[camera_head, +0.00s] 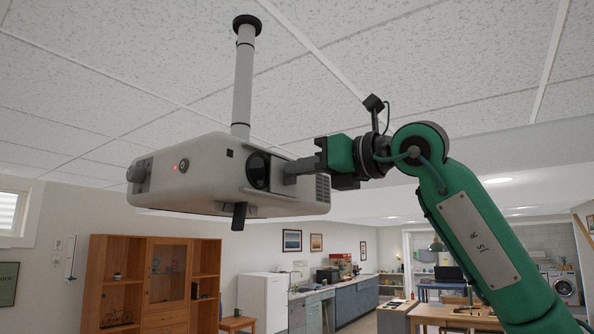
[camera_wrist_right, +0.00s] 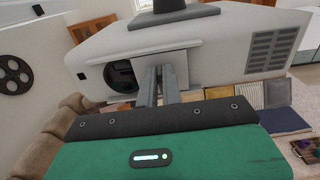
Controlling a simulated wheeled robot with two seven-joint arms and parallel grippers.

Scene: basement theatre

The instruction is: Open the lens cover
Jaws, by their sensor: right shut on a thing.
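A pale grey projector (camera_head: 205,165) hangs from the ceiling on a white pole. Its dark round lens (camera_head: 258,170) shows on the front in the head view, and the lens (camera_wrist_right: 122,73) also shows in the wrist view. A light flat lens cover (camera_wrist_right: 186,63) sits beside the lens, leaving much of it uncovered. My right gripper (camera_head: 288,172) reaches in from the right. In the wrist view its fingers (camera_wrist_right: 162,70) are close together at the cover, shut on it; they hide the exact contact. My left gripper is out of view.
The ceiling mount pole (camera_head: 243,85) rises above the projector. A dark tab (camera_head: 239,216) hangs below its front edge. A wooden cabinet (camera_head: 150,285) and white fridge (camera_head: 262,300) stand far below. The air left of the projector is clear.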

